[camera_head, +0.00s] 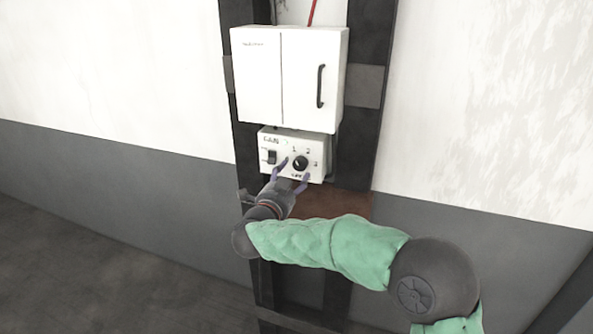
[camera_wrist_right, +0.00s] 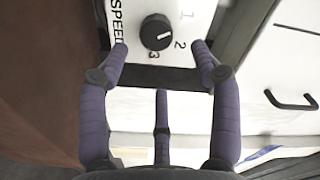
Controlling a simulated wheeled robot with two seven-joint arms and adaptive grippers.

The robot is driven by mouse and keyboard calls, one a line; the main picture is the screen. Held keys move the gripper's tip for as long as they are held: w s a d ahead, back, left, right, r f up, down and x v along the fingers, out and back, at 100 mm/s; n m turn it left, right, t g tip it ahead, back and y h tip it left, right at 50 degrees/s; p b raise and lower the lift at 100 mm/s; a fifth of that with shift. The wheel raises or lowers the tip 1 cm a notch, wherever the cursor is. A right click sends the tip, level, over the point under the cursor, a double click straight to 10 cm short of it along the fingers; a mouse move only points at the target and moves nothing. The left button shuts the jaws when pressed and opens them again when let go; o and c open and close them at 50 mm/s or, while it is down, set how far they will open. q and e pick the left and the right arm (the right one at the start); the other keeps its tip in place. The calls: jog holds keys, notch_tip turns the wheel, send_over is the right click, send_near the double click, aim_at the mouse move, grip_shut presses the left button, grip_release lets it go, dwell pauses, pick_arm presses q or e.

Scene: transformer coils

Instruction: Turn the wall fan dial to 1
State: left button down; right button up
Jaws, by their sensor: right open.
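The fan control box (camera_head: 282,173) is a white panel on the wall, with a black round dial (camera_head: 300,163) at its right and the numbers 1, 2 and 3 around it. In the right wrist view the dial (camera_wrist_right: 156,32) shows a short white mark that seems to lie towards the 2 side; the exact setting is hard to tell. My right gripper (camera_head: 292,175) is open just below and in front of the dial. In the right wrist view its purple fingers (camera_wrist_right: 160,50) stand on either side of the dial's lower edge, apart from it. My left gripper is out of view.
A black switch (camera_head: 271,157) sits left of the dial on the same panel. A white cabinet (camera_head: 288,80) with a black handle (camera_head: 320,86) hangs directly above. Dark vertical posts (camera_head: 365,120) flank both. The wall to either side is bare.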

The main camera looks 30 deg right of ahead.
jog(key=v, duration=0.5)
jog(key=shift+s+a, duration=0.25)
jog(key=shift+s, duration=0.05)
